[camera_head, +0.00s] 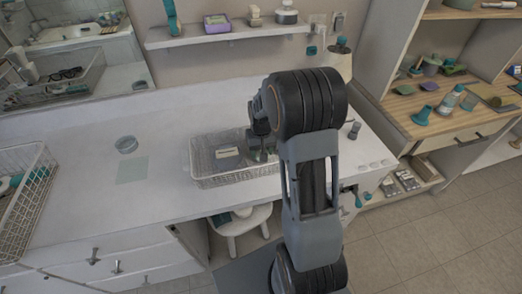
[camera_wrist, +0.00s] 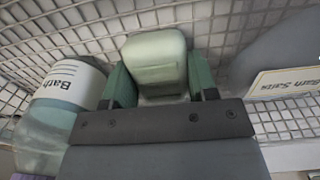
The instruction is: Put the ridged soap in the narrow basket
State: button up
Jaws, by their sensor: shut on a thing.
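My gripper (camera_wrist: 160,80) is shut on a pale green, rounded soap block (camera_wrist: 155,52) in the wrist view, with a green finger on each side. I cannot make out clear ridges on it. White wire mesh lies behind and around it. In the head view my gripper (camera_head: 262,150) reaches down into the right part of a white wire basket (camera_head: 205,180) in the middle of the counter. A second wire basket (camera_head: 30,215) stands at the left edge, partly cut off. I cannot tell for sure which of them is the narrow one.
In the wrist view, a bottle labelled Bath (camera_wrist: 70,85) is close on the left and a Bath Salts label (camera_wrist: 285,85) is on the right. The counter between the baskets is otherwise clear.

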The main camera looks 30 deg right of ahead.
jog(key=o, duration=1.1)
jog(key=shift+c, duration=0.2)
jog(key=shift+r, duration=0.25)
jog(key=shift+r+p, duration=3.4)
jog(key=shift+r, duration=0.85)
jog(key=shift+r, duration=0.1)
notch_tip(320, 180, up, 14)
jog(key=shift+f+b, duration=0.2)
jog(key=shift+b, duration=0.1)
